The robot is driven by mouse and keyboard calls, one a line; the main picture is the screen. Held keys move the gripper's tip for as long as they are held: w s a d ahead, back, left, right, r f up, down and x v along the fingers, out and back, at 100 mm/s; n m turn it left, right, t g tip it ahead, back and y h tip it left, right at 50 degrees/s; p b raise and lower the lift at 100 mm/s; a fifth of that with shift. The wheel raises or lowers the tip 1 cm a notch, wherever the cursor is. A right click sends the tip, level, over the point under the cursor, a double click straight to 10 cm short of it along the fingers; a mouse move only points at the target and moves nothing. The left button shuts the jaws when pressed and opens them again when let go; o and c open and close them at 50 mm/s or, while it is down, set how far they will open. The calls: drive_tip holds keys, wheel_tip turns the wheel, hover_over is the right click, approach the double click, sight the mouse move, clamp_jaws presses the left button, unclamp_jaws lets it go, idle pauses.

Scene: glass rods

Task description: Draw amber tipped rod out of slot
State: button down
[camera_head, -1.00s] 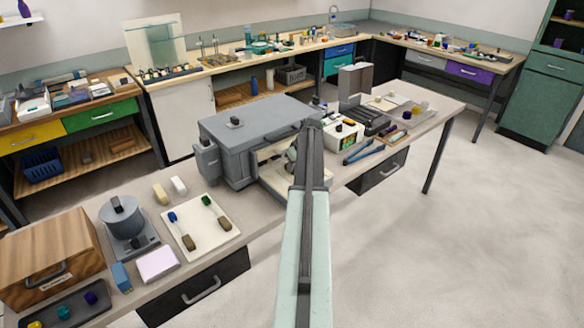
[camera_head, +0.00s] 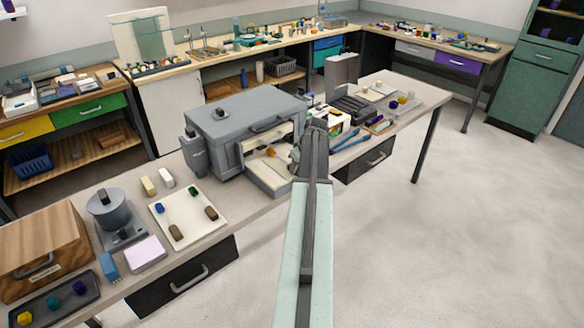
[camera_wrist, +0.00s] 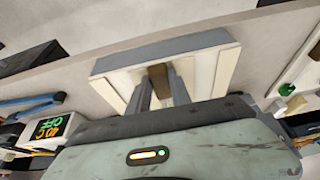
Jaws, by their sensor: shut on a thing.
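The grey oven-like box (camera_head: 228,128) on the bench has an open front with a cream interior. A small amber tip (camera_head: 270,152) shows at this opening, just left of my gripper (camera_head: 296,155), which is partly hidden by my arm. In the wrist view my gripper (camera_wrist: 160,94) is shut on a brown handle (camera_wrist: 158,76), likely the amber tipped rod's.
A white board (camera_head: 205,232) holds a blue-tipped and a green-tipped rod with brown handles. A grey pot (camera_head: 108,208) and a wooden box (camera_head: 45,235) stand further left. Open floor is at right.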

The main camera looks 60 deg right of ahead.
drive_tip(key=c, duration=1.1)
unclamp_jaws()
drive_tip(key=shift+w, duration=0.1)
drive_tip(key=shift+w+a, duration=0.1)
drive_tip(key=d+p+v, duration=0.1)
drive_tip(key=p+v, duration=0.6)
drive_tip(key=shift+a+r, duration=0.35)
drive_tip(key=shift+a, duration=0.2)
